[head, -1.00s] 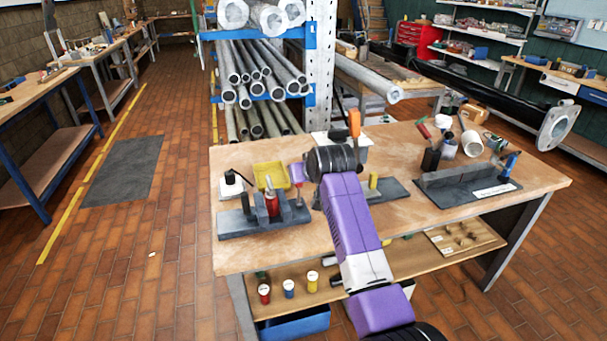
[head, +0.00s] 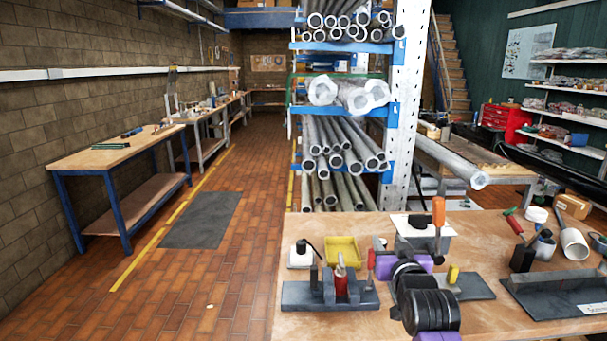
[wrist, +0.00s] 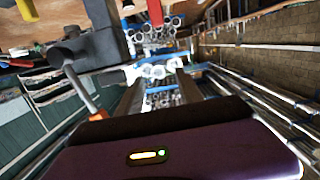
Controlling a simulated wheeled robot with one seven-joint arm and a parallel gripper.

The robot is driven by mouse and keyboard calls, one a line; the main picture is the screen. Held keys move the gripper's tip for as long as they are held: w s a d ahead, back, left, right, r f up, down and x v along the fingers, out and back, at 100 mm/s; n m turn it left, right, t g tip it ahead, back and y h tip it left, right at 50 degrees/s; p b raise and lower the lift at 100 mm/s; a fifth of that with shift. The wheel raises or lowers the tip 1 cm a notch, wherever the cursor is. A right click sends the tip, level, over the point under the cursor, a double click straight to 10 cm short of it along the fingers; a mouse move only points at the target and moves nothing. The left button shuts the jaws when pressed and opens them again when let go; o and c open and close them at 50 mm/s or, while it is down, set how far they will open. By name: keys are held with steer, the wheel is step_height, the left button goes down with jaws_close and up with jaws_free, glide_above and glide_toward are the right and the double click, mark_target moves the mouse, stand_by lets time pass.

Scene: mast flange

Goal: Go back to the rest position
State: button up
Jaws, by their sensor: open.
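My purple-and-black arm (head: 430,308) rises from the bottom of the head view, over the near part of the wooden workbench (head: 300,222). My gripper's fingers are hard to make out there behind the wrist. In the wrist view my gripper (wrist: 160,88) shows two dark fingers standing apart, with nothing held between them. Beyond them are pipe ends and the blue rack, and the picture looks upside down. An orange-handled tool (head: 438,211) shows just behind my wrist in the head view; I cannot tell the gap between them.
A grey fixture (head: 302,295) with a red cylinder (head: 341,283) and a yellow tray (head: 343,251) stand left of my arm. A dark angled block (head: 555,292) and a white cup (head: 573,243) stand right. A pipe rack (head: 405,110) rises behind.

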steer(key=s+f, duration=0.3)
steer(key=s, duration=1.7)
steer(key=s+f+g, duration=0.1)
steer(key=s+f, duration=0.3)
steer(key=s, duration=1.6)
steer(key=s+a+f, duration=0.1)
steer(key=s+f, duration=0.3)
steer(key=s, duration=1.7)
steer(key=shift+g+y, duration=0.3)
